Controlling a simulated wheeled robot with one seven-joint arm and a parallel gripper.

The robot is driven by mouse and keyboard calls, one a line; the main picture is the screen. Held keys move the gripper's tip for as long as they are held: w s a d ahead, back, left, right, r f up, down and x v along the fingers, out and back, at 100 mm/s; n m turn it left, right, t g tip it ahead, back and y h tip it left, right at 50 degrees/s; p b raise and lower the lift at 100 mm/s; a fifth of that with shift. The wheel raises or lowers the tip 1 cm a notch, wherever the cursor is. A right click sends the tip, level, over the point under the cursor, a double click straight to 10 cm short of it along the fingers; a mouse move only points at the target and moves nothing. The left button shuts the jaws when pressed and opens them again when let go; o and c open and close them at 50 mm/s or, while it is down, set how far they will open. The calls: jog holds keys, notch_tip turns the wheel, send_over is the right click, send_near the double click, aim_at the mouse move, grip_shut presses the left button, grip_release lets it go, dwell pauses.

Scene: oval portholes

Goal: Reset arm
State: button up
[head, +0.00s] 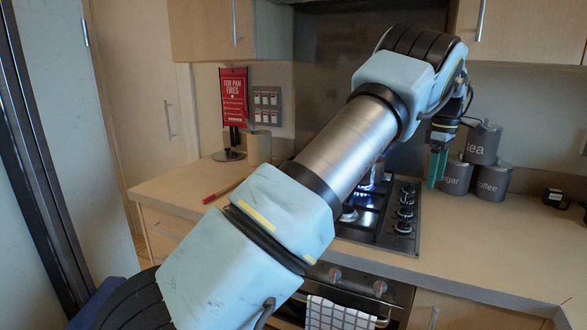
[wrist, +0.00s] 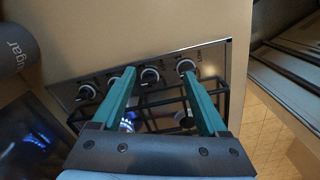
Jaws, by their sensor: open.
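My arm reaches across the head view from the lower left to the upper right, bent at the top. The hob's control knobs (wrist: 150,76) show beyond and between the fingertips. I cannot tell how high the fingers are above the hob.
The gas hob (head: 405,222) has blue flames (head: 367,188), partly hidden by my arm. Sugar (head: 457,178), tea (head: 482,143) and coffee (head: 492,179) canisters stand at the back right. A red pan-fire sign (head: 234,97) and a beige cylinder (head: 259,148) stand left. The right front worktop (head: 500,250) is clear.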

jog(key=a+f+m, duration=0.1)
jog(key=a+m, duration=0.3)
jog(key=a, duration=2.3)
jog(key=s+a+f+m, duration=0.2)
jog(key=s+a+m, duration=0.1)
jog(key=s+a, duration=0.6)
jog(key=s+a+f+m+t, duration=0.1)
jog(key=s+a+f+m, duration=0.2)
jog(key=s+a, duration=0.5)
jog(key=s, duration=0.3)
jog(key=shift+s+a+f+t, duration=0.15)
jog(key=shift+s+a+t, duration=0.1)
jog(key=shift+a+t, duration=0.1)
jog(key=shift+o, duration=0.2)
